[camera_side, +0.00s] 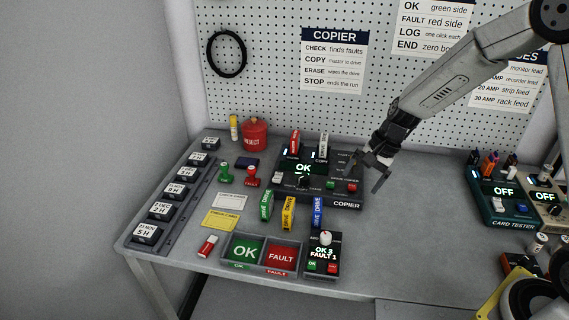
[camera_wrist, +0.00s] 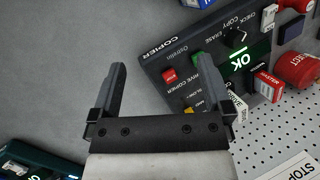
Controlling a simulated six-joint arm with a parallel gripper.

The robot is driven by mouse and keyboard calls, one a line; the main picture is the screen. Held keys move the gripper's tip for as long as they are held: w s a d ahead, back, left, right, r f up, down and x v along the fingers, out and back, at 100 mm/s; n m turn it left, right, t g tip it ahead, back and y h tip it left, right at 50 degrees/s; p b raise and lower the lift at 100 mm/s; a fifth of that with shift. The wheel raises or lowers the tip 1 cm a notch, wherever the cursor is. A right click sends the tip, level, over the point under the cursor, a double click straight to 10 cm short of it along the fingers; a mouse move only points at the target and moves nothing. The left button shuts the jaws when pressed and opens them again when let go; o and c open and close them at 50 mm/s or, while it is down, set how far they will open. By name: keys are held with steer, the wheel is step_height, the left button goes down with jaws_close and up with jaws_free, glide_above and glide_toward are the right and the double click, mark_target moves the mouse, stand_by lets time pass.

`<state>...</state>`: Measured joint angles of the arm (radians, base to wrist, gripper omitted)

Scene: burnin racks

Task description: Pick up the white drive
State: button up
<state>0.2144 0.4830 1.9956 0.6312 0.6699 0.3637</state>
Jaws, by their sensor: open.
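The white drive (camera_side: 324,145) stands upright at the back of the black copier (camera_side: 345,204), right of a red drive (camera_side: 295,141). In the wrist view a white piece that looks like the same drive (camera_wrist: 238,106) shows at the right, beside the red one (camera_wrist: 267,86). My gripper (camera_side: 379,173) is open and empty, above and to the right of the copier.
Green (camera_side: 266,206), yellow (camera_side: 288,212) and blue (camera_side: 317,212) drives stand in front of the copier. A red reject pot (camera_side: 255,134) is at the back left. OK and FAULT trays (camera_side: 262,238) lie in front. The bench right of the copier is clear up to the card tester (camera_side: 500,208).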

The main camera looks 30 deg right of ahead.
mark_target(324, 143)
steer(key=w+d+m+t+y, duration=0.1)
steer(key=w+m, duration=0.1)
steer(key=w, duration=0.1)
steer(key=w+d+f+m+y, duration=0.1)
steer(key=w+d+m, duration=0.1)
steer(key=w+m, duration=0.1)
steer(key=w+d+f+m+t+y, duration=0.1)
steer(key=w+m, duration=0.1)
steer(key=w, duration=0.2)
steer(key=shift+w+d+f+m+t, duration=0.1)
steer(key=shift+d+f+m+t, duration=0.05)
steer(key=shift+d+m+t, duration=0.2)
steer(key=w+d+m+t, duration=0.1)
steer(key=w+d+m, duration=0.1)
steer(key=w+d+m+t+y, duration=0.1)
steer(key=w+d+m+t, duration=0.1)
steer(key=w+d, duration=0.1)
steer(key=w+d+f+m+t+y, duration=0.1)
steer(key=w+d+m, duration=0.1)
steer(key=shift+w+d+f+m+t, duration=0.1)
steer(key=shift+w+d+m+t, duration=0.1)
steer(key=shift+d+m+t, duration=0.05)
steer(key=shift+w+d+y, duration=0.2)
steer(key=shift+d+y, duration=0.1)
steer(key=shift+x, duration=3.9)
steer(key=shift+w, duration=0.1)
steer(key=c, duration=1.1)
steer(key=shift+r, duration=0.35)
